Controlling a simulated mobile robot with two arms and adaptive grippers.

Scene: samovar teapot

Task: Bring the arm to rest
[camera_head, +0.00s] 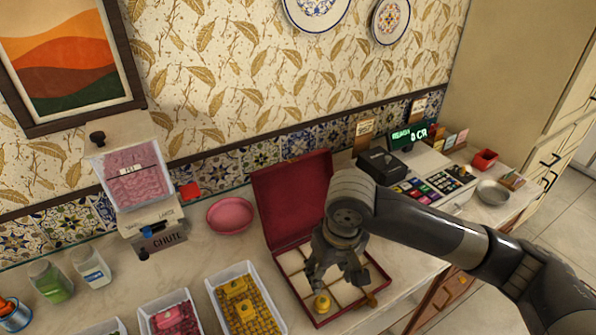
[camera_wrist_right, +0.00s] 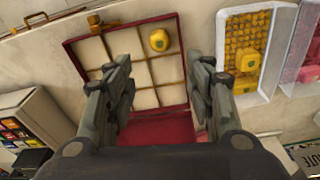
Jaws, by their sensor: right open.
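My right gripper (camera_head: 345,280) hangs open over the open red box (camera_head: 283,210), with its arm coming in from the right. In the right wrist view the two fingers of the gripper (camera_wrist_right: 163,72) are spread apart with nothing between them. A yellow piece (camera_head: 322,303) sits in one of the box's pale compartments. In the right wrist view this yellow piece (camera_wrist_right: 159,40) lies beyond the fingertips, apart from them. The other compartments that I can see look empty; the gripper hides some in the head view. My left gripper is not in view.
A white tray of yellow pieces (camera_head: 214,290) and a tray of pink pieces (camera_head: 145,319) stand left of the box. A pink dish (camera_head: 230,215) and a chute dispenser (camera_head: 140,190) are behind them. A cash register (camera_head: 421,185) and a metal bowl (camera_head: 493,193) are at right.

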